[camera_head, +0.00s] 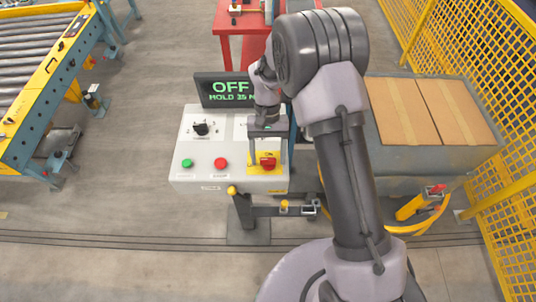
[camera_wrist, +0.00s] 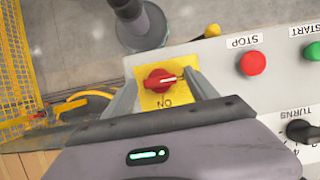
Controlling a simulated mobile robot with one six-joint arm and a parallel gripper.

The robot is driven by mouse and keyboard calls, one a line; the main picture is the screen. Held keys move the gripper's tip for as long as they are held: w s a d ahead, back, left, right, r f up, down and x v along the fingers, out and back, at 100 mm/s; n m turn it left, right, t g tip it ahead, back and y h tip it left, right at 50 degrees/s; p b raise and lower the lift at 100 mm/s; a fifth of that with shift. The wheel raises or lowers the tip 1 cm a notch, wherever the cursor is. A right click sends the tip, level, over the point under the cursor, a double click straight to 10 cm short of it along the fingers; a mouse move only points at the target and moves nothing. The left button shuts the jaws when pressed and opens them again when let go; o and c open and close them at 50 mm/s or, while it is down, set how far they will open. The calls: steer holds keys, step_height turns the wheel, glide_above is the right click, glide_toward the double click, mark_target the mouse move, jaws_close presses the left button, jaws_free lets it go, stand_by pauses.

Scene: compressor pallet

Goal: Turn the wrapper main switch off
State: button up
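The main switch is a red rotary knob (camera_head: 267,162) on a yellow plate at the control panel's lower right. In the wrist view the red knob (camera_wrist: 158,81) shows upside down, its white mark pointing right, while the "ON" label sits below it. My gripper (camera_head: 266,150) is over the switch, pointing down at the panel. In the wrist view my gripper's fingers (camera_wrist: 162,76) are open, one on each side of the knob, with gaps visible. Whether the fingertips touch the plate I cannot tell.
The panel (camera_head: 205,150) also carries a green button (camera_head: 187,163), a red button (camera_head: 220,162) and a black selector (camera_head: 201,129). A display (camera_head: 225,90) behind reads "OFF", its second line partly hidden. Conveyor (camera_head: 45,70) stands left; yellow fence (camera_head: 480,50) and cartons (camera_head: 425,110) stand right.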

steer(key=p+v, duration=0.3)
steer(key=v, duration=1.4)
steer(key=shift+r, duration=0.15)
steer(key=shift+w+d, duration=0.1)
steer(key=s+d+r+m+t+y+b, duration=0.1)
steer(key=s+d+r+t+b, duration=0.15)
steer(key=s+b, duration=0.35)
steer(key=s+d+r+m+t+y+b, duration=0.1)
steer(key=s+d+t+b, duration=0.25)
steer(key=s+b, duration=0.3)
steer(key=s+d+f+m+t+b, duration=0.1)
steer(key=s+f+t+b, duration=0.1)
steer(key=s, duration=0.4)
steer(key=s+d+f+m+t+b, duration=0.1)
steer(key=s+f+t+b, duration=0.1)
steer(key=s+f+b, duration=0.2)
steer(key=shift+s+f+b, duration=0.4)
steer(key=shift+s+f, duration=0.1)
steer(key=shift+s, duration=0.4)
